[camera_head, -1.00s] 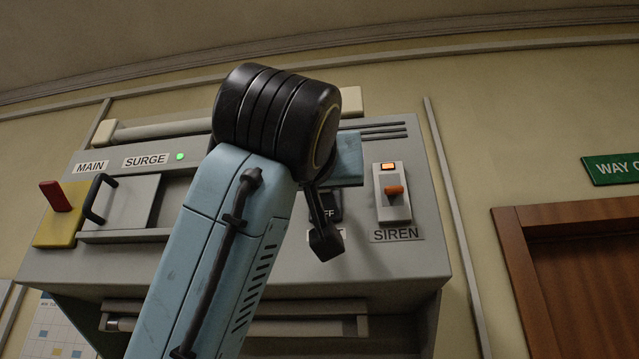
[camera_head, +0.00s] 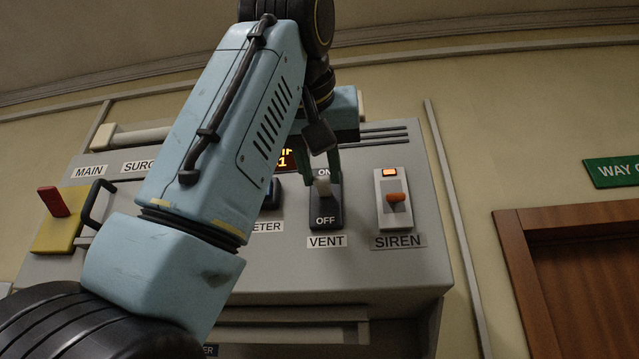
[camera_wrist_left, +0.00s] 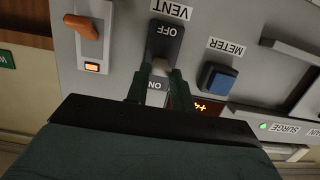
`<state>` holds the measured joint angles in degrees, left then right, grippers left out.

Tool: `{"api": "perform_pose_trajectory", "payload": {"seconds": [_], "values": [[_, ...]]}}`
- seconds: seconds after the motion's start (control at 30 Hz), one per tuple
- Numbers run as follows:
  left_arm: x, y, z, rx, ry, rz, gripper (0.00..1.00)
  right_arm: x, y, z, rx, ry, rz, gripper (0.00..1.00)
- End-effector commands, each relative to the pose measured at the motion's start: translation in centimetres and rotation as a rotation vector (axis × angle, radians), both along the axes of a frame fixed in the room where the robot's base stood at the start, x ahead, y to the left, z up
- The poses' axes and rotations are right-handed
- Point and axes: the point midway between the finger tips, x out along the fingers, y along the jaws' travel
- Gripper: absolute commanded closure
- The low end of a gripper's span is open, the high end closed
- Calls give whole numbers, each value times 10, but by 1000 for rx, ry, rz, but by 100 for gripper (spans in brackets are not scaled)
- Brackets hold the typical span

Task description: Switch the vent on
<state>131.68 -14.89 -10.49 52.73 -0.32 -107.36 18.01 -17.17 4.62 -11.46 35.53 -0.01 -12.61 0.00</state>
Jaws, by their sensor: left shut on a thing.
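The vent switch (camera_head: 326,208) is a dark plate with a pale grey lever, ON marked at its top and OFF at its bottom, above the VENT label (camera_head: 326,241). My left gripper (camera_head: 321,177) comes down from above, its dark green fingers shut on the vent lever (camera_head: 323,188). The wrist view shows the panel upside down, with the switch (camera_wrist_left: 165,38) and the lever (camera_wrist_left: 160,68) between the fingertips of my left gripper (camera_wrist_left: 156,80). The lever's tip lies nearer ON than OFF, but its exact tilt is unclear. My right gripper is not in view.
The siren switch (camera_head: 394,200), with an orange lever and lit lamp, is close on the right. A blue meter button (camera_wrist_left: 217,78) is on the vent's other side. A red lever (camera_head: 54,201) and a black handle (camera_head: 94,204) are at the panel's left.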

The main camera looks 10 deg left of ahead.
Motion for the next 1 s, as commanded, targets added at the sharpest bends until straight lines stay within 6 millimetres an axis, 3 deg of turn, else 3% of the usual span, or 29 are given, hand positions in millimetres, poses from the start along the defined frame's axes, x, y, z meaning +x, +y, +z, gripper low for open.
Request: {"api": "perform_pose_trajectory", "payload": {"seconds": [0.63, 0.67, 0.8, 1.0], "values": [[-1, 0, 4, -1, 19, 0, 99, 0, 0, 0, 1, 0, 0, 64], [-1, 0, 4, -1, 19, 0, 73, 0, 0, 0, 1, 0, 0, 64], [0, 0, 4, -1, 21, 0, 55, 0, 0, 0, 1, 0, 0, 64], [0, 0, 3, -1, 24, 0, 55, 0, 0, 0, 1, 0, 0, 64]]}}
